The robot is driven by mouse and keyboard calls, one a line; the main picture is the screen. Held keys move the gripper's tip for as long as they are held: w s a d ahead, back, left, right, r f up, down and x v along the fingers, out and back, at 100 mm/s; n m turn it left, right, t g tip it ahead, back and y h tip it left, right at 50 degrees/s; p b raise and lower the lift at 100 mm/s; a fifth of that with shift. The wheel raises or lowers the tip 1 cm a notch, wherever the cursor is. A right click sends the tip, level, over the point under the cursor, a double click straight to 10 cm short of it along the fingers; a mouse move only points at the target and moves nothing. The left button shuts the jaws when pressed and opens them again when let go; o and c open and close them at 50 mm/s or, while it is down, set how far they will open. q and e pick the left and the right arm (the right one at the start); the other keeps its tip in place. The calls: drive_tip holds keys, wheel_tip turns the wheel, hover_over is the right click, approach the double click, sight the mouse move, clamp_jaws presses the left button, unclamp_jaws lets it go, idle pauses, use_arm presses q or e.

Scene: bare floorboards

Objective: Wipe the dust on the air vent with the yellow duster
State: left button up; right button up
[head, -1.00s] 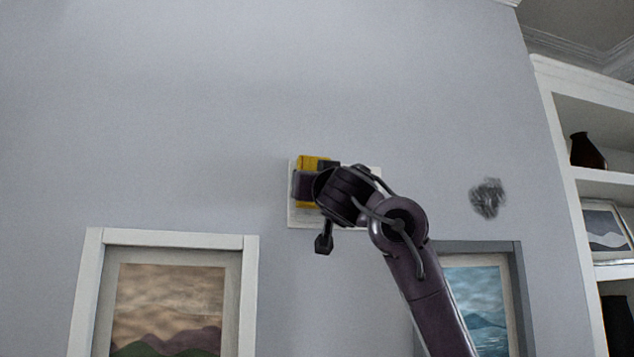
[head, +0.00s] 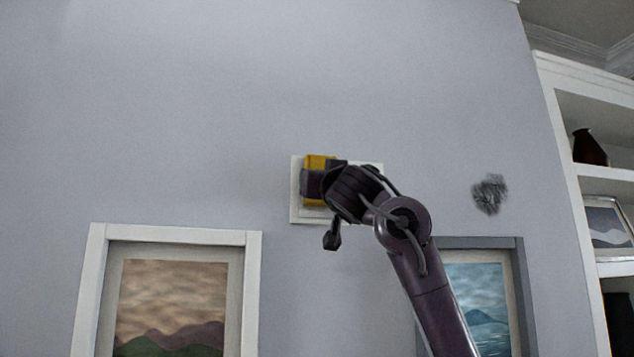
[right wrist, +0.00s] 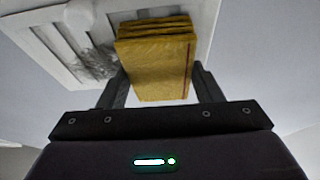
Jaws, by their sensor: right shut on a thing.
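The white air vent (head: 296,206) is on the grey wall, mostly hidden behind my right gripper and wrist in the head view. In the right wrist view the vent (right wrist: 40,48) shows slats, a round white knob and a grey dust patch (right wrist: 97,63) left of the duster. The yellow duster (head: 315,163) is in front of the vent. My right gripper (head: 320,186) is shut on the duster (right wrist: 155,65), with one finger on each side. The duster overlaps the vent's face; I cannot tell whether it touches. My left gripper is not in view.
A dark smudge (head: 490,194) marks the wall to the right. A white-framed picture (head: 170,305) hangs below left and a grey-framed one (head: 483,290) below right, partly behind my arm. White shelves (head: 575,110) stand at the right. The upper wall is clear.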

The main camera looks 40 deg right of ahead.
drive_tip(key=s+d, duration=0.5)
drive_tip(key=d, duration=0.4)
drive_tip(key=shift+d, duration=0.3)
idle(0.6)
drive_tip(key=w+a, duration=0.6)
drive_tip(key=a, duration=0.4)
drive_tip(key=shift+a+p, duration=0.3)
drive_tip(key=shift+a, duration=0.1)
idle(0.6)
drive_tip(key=shift+s, duration=0.15)
